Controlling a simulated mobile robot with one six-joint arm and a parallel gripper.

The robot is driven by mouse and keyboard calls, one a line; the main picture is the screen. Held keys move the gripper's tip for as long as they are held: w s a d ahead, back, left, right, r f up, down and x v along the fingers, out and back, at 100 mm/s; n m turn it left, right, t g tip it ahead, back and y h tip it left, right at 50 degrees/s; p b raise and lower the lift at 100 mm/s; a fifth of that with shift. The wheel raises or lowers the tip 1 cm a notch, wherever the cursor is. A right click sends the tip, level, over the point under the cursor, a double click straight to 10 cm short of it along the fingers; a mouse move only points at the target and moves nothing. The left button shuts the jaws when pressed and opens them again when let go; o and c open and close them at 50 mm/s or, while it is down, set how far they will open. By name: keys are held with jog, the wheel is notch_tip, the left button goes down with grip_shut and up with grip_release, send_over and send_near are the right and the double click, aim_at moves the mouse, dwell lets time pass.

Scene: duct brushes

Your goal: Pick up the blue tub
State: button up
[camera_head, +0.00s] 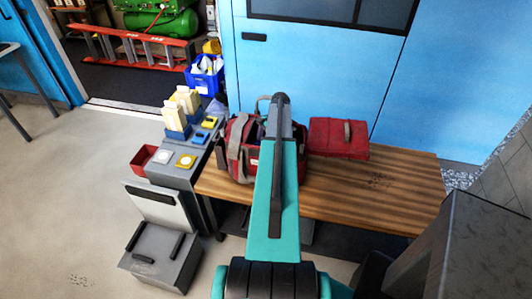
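A blue tub (205,76) stands at the back, beside the left edge of the blue door, with white and pale items in it. Smaller blue holders (177,130) with cream blocks in them stand on the grey unit at the left; I cannot tell for sure which blue container the task names. My teal and dark arm rises through the middle of the view, well to the right of both. My gripper's fingers do not show.
A wooden table (400,190) carries a red and grey tool bag (238,150) and a red case (338,138). The grey unit (180,172) has a red bin (143,157) at its left. A red ladder (120,47) lies behind. Floor at left is clear.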

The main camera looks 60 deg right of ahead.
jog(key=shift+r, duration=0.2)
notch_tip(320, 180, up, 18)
jog(key=b, duration=0.5)
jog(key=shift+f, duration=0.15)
dwell(0.9)
